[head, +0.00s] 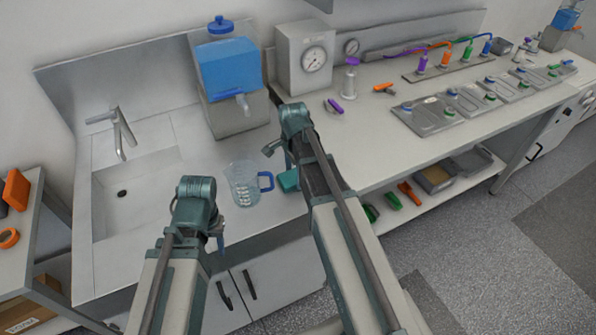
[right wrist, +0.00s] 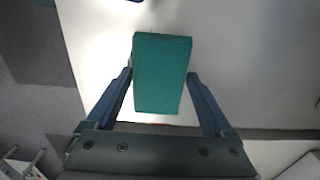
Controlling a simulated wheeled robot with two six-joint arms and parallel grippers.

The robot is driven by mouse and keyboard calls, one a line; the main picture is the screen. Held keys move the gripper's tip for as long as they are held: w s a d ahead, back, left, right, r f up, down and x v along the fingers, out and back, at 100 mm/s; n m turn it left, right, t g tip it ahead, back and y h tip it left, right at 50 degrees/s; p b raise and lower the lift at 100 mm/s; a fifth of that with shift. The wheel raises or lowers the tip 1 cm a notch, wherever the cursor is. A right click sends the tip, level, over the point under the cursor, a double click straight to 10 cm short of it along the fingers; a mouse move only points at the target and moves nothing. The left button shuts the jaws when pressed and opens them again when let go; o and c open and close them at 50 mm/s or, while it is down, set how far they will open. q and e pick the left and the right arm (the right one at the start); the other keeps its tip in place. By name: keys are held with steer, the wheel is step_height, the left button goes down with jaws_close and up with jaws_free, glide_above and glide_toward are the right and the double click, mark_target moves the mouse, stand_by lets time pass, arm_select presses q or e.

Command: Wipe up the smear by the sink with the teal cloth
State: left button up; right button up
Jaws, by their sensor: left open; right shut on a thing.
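The teal cloth (right wrist: 162,75) is a block-like pad between the fingers of my right gripper (right wrist: 160,78) in the right wrist view. My right gripper is shut on it, over a pale surface. In the head view the cloth (head: 289,180) shows partly behind my right arm, near the counter's front edge, right of the jug. I cannot tell whether it touches the counter. My left gripper (head: 219,236) is open at the counter's front edge, partly hidden by its own wrist. The sink (head: 130,205) is at the left with its tap (head: 122,135). I cannot make out a smear.
A clear jug (head: 243,185) with a blue handle stands between my two arms. A blue-topped water dispenser (head: 229,80) stands behind it. Orange and purple tools (head: 383,88) and grey trays (head: 440,115) lie on the right bench. An orange roll (head: 9,238) is on the left shelf.

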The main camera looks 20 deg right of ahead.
mark_target(284, 180)
steer(key=shift+a, duration=0.2)
steer(key=shift+s+a, duration=0.15)
steer(key=shift+a, duration=1.35)
steer(key=shift+a, duration=0.1)
steer(key=shift+s+a+f, duration=0.1)
steer(key=shift+s+a, duration=0.05)
steer(key=shift+a, duration=0.6)
steer(key=shift+s+a, duration=0.1)
steer(key=shift+a, duration=0.65)
steer(key=shift+w, duration=0.1)
steer(key=shift+w+d, duration=0.1)
steer(key=shift+d, duration=1.55)
